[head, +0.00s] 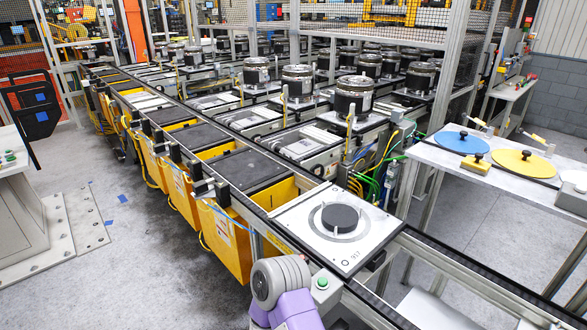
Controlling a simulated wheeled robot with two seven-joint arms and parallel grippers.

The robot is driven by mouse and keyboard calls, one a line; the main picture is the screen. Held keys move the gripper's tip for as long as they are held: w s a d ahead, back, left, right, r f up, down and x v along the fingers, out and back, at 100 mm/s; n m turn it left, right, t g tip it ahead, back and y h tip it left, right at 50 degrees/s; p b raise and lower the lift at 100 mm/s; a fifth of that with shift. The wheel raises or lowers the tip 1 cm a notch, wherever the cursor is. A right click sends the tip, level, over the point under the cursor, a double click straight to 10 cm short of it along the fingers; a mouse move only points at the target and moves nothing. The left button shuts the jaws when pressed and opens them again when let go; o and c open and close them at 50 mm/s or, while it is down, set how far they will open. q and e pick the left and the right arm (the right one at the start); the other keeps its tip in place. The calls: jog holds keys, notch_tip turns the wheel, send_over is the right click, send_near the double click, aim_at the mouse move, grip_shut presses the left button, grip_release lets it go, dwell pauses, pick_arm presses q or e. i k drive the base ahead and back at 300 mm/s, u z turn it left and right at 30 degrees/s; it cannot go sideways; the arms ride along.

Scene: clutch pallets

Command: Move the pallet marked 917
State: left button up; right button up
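The pallet marked 917 (301,231) is a white square plate on the conveyor, right of the middle of the head view. Its number is printed near its front right corner. A dark round disc (340,218) sits in a grey ring at its middle, with small upright pins around it. A grey and purple link of one of my arms shows at the bottom centre, just in front of the pallet and apart from it in the picture. Neither of my grippers shows.
The conveyor rail (449,262) runs on to the lower right, empty of pallets. Dark plates (240,171) line it to the upper left. Clutch units (355,95) stand on pallets behind. A side table (452,167) at right holds blue and yellow discs. A green button (322,282) is near my arm.

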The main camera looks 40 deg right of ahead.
aim_at(343, 231)
jog(key=i, duration=2.75)
jog(key=z, duration=3.55)
